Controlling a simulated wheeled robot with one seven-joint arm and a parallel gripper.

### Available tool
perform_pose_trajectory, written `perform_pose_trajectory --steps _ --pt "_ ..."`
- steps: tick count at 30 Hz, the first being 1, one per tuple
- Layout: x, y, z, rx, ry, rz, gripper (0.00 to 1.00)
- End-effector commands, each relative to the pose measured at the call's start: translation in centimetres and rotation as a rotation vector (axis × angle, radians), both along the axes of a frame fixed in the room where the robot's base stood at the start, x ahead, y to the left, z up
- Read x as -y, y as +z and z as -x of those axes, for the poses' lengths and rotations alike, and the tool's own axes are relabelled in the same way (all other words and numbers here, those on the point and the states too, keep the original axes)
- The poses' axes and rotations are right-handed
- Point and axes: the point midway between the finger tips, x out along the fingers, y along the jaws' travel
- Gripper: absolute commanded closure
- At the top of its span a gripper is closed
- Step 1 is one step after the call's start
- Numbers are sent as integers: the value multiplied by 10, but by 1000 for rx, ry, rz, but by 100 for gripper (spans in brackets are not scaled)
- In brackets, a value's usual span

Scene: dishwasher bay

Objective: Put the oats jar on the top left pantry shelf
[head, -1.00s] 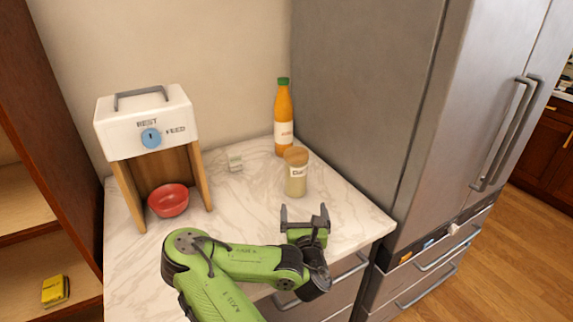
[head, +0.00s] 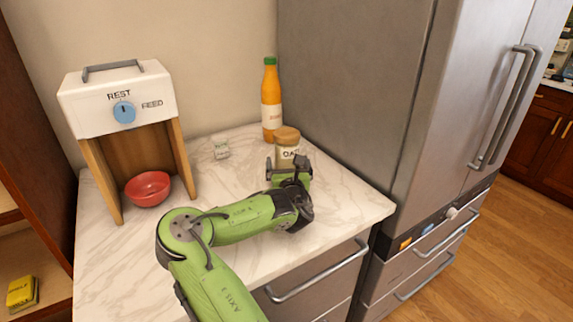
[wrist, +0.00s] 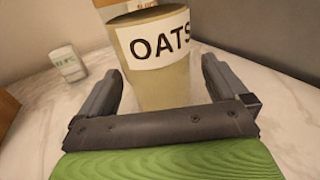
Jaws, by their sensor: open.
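The oats jar (head: 286,142) stands upright on the marble counter, with a tan lid and a white label; my arm's end hides its lower part in the head view. In the wrist view the jar (wrist: 158,75) stands ahead of my gripper (wrist: 162,85), its lower body between the two fingers. The label reads "OATS". My gripper also shows in the head view (head: 286,166). It is open, with a gap visible beside the jar. The pantry shelf unit (head: 50,258) is partly in view at the left edge; its top left shelf cannot be made out.
An orange bottle (head: 271,108) stands close behind the jar. A small whitish box (head: 221,149) is to the left. A dispenser (head: 118,98) with a red bowl (head: 148,189) stands farther left. The fridge (head: 350,90) rises at the right. A yellow box (head: 22,292) lies on a low shelf.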

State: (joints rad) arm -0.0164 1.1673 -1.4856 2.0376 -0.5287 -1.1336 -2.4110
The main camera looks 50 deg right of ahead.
Motion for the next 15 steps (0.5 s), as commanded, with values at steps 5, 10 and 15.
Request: perform_pose_trajectory --steps 5,10,15 --pt "20 -8 -22 0 1 1 0" --pt "27 -3 -29 1 -1 1 0" --pt "27 -2 -29 1 -1 1 3"
